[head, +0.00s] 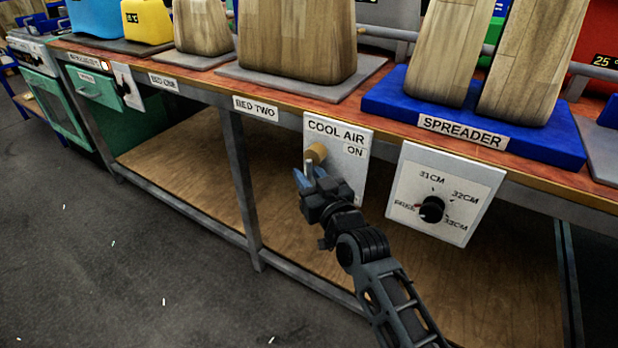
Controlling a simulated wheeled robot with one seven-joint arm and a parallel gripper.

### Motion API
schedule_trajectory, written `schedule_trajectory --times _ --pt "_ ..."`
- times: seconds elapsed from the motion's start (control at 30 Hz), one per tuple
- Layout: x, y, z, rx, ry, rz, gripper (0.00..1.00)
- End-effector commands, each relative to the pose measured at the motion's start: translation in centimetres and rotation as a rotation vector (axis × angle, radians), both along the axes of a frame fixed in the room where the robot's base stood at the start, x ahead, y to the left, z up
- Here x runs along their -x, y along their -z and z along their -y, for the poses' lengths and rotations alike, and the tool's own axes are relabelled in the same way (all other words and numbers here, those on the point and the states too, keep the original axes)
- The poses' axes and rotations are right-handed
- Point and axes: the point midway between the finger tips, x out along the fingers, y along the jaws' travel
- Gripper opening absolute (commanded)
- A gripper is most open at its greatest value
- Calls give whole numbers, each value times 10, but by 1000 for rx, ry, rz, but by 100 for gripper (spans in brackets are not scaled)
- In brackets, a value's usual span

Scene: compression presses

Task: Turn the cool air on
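The cool air panel (355,165) is a pale plate labelled "COOL AIR" with "ON" at its upper right, hanging below the bench edge. A tan, rounded knob or lever end (316,152) sticks out on its left side. My gripper (304,180) is just below that knob, with its bluish fingers pointing up toward it. The fingers look close to the knob's underside; I cannot tell whether they touch it. The gripper hides the lower left of the panel, and the gap between the fingers is hard to make out.
A dial panel (440,194) marked 31CM to 33CM hangs to the right. The blue spreader base (540,139) and wooden blocks (298,40) stand on the bench above. A metal table leg (240,190) is left of my gripper. The floor (110,270) at the left is open.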

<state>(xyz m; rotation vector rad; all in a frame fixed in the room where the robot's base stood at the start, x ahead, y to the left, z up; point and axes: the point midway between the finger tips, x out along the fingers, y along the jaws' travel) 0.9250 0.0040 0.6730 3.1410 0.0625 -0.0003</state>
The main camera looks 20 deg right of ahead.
Motion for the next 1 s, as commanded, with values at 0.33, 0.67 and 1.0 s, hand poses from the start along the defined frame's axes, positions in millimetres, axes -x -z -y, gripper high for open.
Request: schedule_trajectory --times 0.33,0.67,1.0 --pt "-1 0 0 0 0 0 25" --pt "-1 0 0 0 1 0 0" --pt "-1 0 0 0 0 0 0"
